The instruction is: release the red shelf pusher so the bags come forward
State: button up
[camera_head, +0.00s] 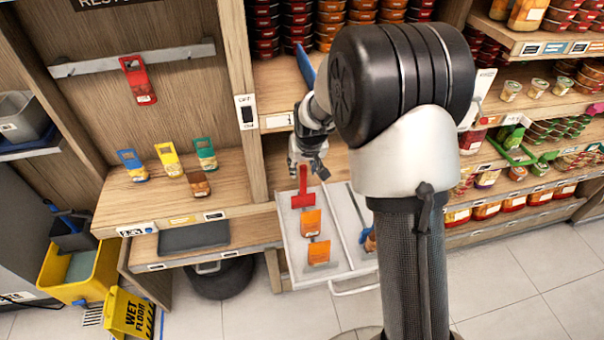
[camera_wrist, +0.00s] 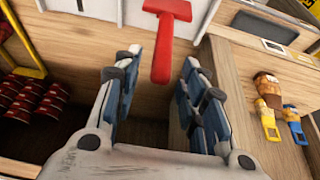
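The red pusher (camera_head: 303,198) is a T-shaped piece in the left lane of a pulled-out white tray (camera_head: 291,250). Two orange bags (camera_head: 311,222) (camera_head: 319,252) lie in front of it, toward the tray's front edge. My gripper (camera_head: 307,168) is above the rear of the tray, just behind the pusher. In the wrist view its blue-padded fingers are spread apart with nothing between the pads. There the red pusher (camera_wrist: 167,30) lies beyond the fingertips, its stem pointing into the gap. Whether the gripper touches it cannot be told.
A wooden shelf (camera_head: 225,195) with several coloured bags stands left of the tray. The tray's right lane (camera_head: 345,215) holds a partly hidden item. Shelves of jars and cans (camera_head: 520,160) are at right. A yellow wet-floor sign (camera_head: 130,315) stands at lower left.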

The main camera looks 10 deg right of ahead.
aim_at(302, 184)
jog(key=x, duration=0.5)
jog(key=shift+b, duration=0.4)
jog(key=shift+r, duration=0.1)
grip_shut()
